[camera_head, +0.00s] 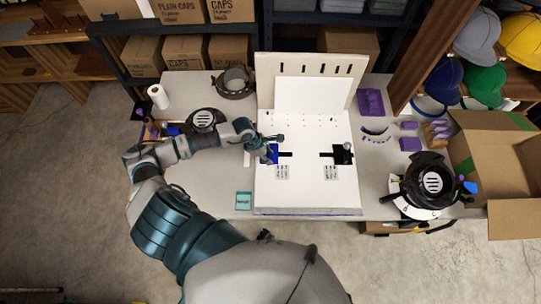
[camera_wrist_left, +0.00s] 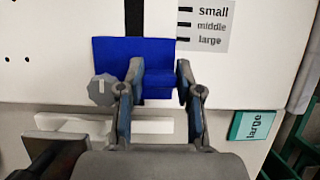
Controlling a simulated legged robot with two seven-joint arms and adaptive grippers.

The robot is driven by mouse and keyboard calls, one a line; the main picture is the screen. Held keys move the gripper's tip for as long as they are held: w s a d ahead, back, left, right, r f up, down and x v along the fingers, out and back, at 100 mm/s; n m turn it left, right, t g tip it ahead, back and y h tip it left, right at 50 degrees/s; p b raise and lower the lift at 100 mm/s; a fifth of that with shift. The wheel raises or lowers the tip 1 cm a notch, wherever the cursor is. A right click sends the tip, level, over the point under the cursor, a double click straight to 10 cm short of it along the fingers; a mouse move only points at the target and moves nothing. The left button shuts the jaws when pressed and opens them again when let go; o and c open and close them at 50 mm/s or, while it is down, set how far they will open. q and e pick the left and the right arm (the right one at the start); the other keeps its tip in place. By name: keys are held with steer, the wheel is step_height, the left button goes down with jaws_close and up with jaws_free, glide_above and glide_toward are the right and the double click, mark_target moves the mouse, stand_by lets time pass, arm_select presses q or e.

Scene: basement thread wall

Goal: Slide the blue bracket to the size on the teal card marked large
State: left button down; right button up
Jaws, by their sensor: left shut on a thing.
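The blue bracket (camera_head: 272,153) sits at the left end of the left black slot (camera_head: 286,154) on the white board. My left gripper (camera_head: 274,143) is shut on its raised block, with a finger on each side in the wrist view (camera_wrist_left: 160,76). A grey knob (camera_wrist_left: 103,90) is beside the bracket. The size label (camera_wrist_left: 208,26) reads small, middle, large; the bracket's upper edge (camera_wrist_left: 120,42) is about level with the large mark. The teal card (camera_head: 243,200) lies left of the board and reads "large" in the wrist view (camera_wrist_left: 253,125). My right gripper is out of view.
A black bracket (camera_head: 342,154) sits on a second slot at the right, with its own label (camera_head: 331,172). Round cap frames (camera_head: 430,183) and purple blocks (camera_head: 410,144) stand right of the board. The board's lower middle (camera_head: 305,197) is clear.

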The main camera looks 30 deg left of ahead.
arm_select(q)
steer(key=c, duration=1.1)
jaws_free()
steer(key=shift+a, duration=0.1)
steer(key=shift+o, duration=0.3)
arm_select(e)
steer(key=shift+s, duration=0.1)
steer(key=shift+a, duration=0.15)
arm_select(q)
steer(key=v, duration=1.2)
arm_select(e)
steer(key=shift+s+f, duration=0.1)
arm_select(q)
steer(key=shift+s+f, duration=0.1)
steer(key=shift+f, duration=0.05)
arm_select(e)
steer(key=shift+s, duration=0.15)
